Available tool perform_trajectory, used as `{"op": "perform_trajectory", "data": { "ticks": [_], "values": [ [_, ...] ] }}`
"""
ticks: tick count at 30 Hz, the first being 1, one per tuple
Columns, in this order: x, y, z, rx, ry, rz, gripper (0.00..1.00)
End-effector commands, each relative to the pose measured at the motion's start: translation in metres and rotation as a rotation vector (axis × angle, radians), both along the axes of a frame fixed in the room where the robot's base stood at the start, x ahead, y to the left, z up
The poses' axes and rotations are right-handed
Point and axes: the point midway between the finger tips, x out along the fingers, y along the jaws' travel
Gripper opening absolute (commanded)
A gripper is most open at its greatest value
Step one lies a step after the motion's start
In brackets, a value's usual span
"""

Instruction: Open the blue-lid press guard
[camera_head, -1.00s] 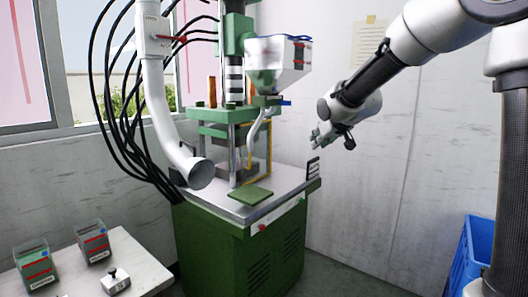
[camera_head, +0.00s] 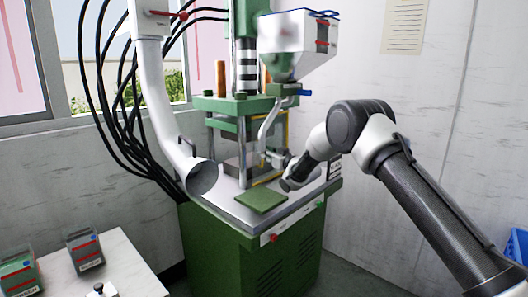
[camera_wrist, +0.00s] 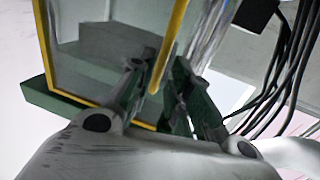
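The press guard (camera_wrist: 108,58) is a clear panel with a yellow frame, and it fills the upper left of the wrist view. A yellow bar (camera_wrist: 169,45) runs down between my fingers in the wrist view. My gripper (camera_head: 268,157) is at the guard's front edge. In the wrist view its two fingers (camera_wrist: 164,80) stand apart on either side of the bar. Firm contact with the bar cannot be made out.
The green press (camera_head: 222,245) has a metal table with a green plate (camera_head: 262,200) on it. A hopper with a blue-edged lid (camera_head: 297,45) hangs above the guard. A white duct (camera_head: 165,110) stands at left. Bins (camera_head: 84,250) sit on a side table (camera_head: 135,272).

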Motion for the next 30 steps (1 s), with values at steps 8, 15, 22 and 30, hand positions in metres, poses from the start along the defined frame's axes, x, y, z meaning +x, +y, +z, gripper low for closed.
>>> {"op": "perform_trajectory", "data": {
  "ticks": [8, 15, 22, 30],
  "values": [
    [0.027, 0.023, 0.000, 0.000, 0.001, -0.001, 0.19],
    [0.031, 0.026, 0.000, 0.000, 0.001, -0.001, 0.19],
    [0.031, 0.026, 0.000, 0.000, 0.001, -0.001, 0.00],
    [0.030, 0.025, 0.000, 0.000, 0.001, 0.001, 0.00]
  ]
}}
